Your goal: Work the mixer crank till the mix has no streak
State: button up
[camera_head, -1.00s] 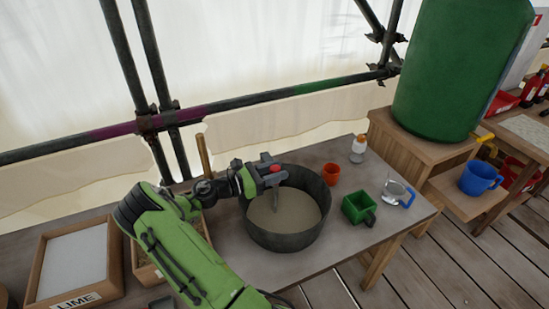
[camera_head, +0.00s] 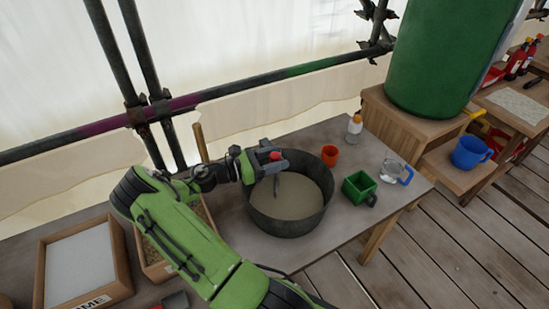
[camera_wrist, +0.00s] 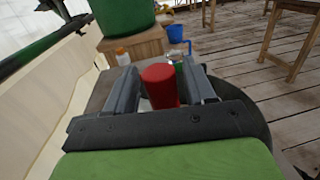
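The mixing tub (camera_head: 290,228) is a round dark grey pan on the workbench. The mix (camera_head: 300,200) in it is an even beige-grey, and no streak stands out at this size. My gripper (camera_head: 275,160) is over the tub's back-left part. Its fingers stand on both sides of the red crank knob (camera_head: 275,155), which also shows in the wrist view (camera_wrist: 160,86), and look closed on it. A grey crank rod (camera_head: 277,185) goes down from there into the mix. The lower end of the rod is hidden in the mix.
A lime tray (camera_head: 124,270) lies left. A green barrel (camera_head: 445,60) stands at back right, scaffold poles (camera_head: 250,97) behind.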

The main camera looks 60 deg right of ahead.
jog(key=v, duration=1.5)
jog(key=shift+w+a+p, duration=0.3)
jog(key=shift+p, duration=0.05)
